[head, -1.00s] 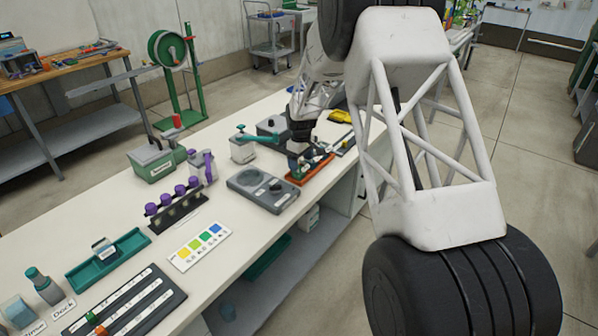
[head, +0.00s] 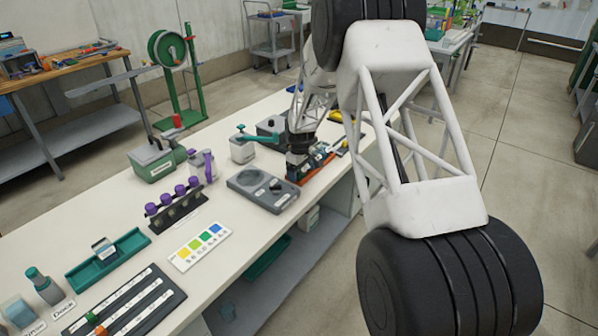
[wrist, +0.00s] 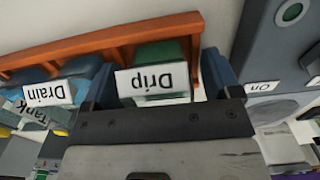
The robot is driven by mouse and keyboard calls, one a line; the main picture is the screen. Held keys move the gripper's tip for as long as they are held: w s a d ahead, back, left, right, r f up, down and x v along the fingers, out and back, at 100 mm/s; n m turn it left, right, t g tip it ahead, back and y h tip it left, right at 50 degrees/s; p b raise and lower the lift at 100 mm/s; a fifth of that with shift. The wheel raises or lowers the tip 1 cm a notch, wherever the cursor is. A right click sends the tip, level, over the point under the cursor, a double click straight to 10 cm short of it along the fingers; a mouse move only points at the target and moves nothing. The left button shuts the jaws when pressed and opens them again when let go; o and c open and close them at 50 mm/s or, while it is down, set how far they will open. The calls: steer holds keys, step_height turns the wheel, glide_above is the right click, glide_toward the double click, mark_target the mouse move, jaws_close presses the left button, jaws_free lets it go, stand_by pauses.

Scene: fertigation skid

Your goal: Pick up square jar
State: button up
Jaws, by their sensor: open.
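A squarish green-topped jar (wrist: 160,55), which I take for the square jar, stands at the orange-brown rack (wrist: 120,40) in the wrist view. A white label reading "Drip", upside down, shows in front of it. My gripper (wrist: 160,78) is open, with one blue finger on each side of the jar. I cannot tell whether the fingers touch it. In the head view my gripper (head: 302,168) is low over the orange rack (head: 322,170), and it hides the jar there.
Blue items labelled "Drain" (wrist: 50,92) and "Tank" stand left of the jar in the wrist view. A grey instrument (head: 262,188) lies close beside my gripper. A white container (head: 243,150) with a green handle stands behind. Open bench lies toward the colour card (head: 200,246).

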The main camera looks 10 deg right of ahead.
steer(key=c, duration=1.1)
steer(key=shift+o, duration=0.2)
steer(key=shift+r, duration=0.1)
steer(key=shift+r, duration=1.4)
steer(key=shift+s+r, duration=0.2)
steer(key=shift+r, duration=0.1)
steer(key=s+r, duration=0.1)
steer(key=s, duration=1.4)
steer(key=shift+s+d+r, duration=0.2)
steer(key=shift+s+d, duration=0.1)
steer(key=shift+d, duration=0.1)
steer(key=shift+r, duration=0.1)
